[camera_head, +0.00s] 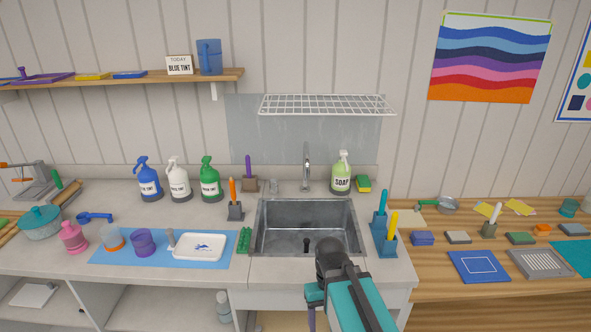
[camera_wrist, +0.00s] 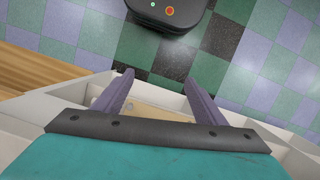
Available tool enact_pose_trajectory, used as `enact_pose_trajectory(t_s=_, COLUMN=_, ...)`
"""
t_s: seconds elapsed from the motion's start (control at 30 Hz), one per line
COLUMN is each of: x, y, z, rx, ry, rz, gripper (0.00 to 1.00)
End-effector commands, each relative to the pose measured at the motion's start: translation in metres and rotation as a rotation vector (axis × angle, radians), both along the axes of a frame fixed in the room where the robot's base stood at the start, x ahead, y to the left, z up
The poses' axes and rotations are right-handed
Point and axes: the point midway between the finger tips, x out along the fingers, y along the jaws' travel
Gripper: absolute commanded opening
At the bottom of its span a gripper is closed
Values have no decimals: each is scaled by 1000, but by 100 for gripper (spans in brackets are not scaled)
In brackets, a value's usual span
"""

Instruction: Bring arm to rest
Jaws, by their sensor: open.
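My arm (camera_head: 350,290), with a teal link and a dark joint, reaches in from the bottom middle of the head view, in front of the sink. A small purple piece of my gripper shows below it; the rest is hidden by the arm. In the wrist view my gripper (camera_wrist: 158,82) has its two purple fingers spread wide apart. Nothing is between them, and the view behind them is the floor and a pale cabinet edge. The gripper points down in front of the counter, clear of the things on it.
The steel sink (camera_head: 308,242) is set in the counter (camera_head: 60,262). A blue holder with teal and yellow handles (camera_head: 385,242) stands right of it, near my arm. A blue mat (camera_head: 105,250) holds cups and a white tray (camera_head: 200,247).

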Motion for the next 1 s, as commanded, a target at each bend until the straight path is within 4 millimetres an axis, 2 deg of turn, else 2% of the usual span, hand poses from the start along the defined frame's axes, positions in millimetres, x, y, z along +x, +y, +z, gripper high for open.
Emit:
enact_pose_trajectory(t_s=0.03, x=-6, y=-4, z=-17, rx=-3, ry=22, rz=-7, gripper=65)
enact_pose_trajectory(t_s=0.3, x=-38, y=-23, z=-83, rx=-16, ry=111, rz=-39, gripper=65)
enact_pose_trajectory(t_s=0.67, x=-87, y=-44, z=-166, rx=-27, ry=217, rz=-80, gripper=65)
enact_pose_trajectory(t_s=1.0, x=-140, y=-59, z=-239, rx=-33, ry=300, rz=-118, gripper=65)
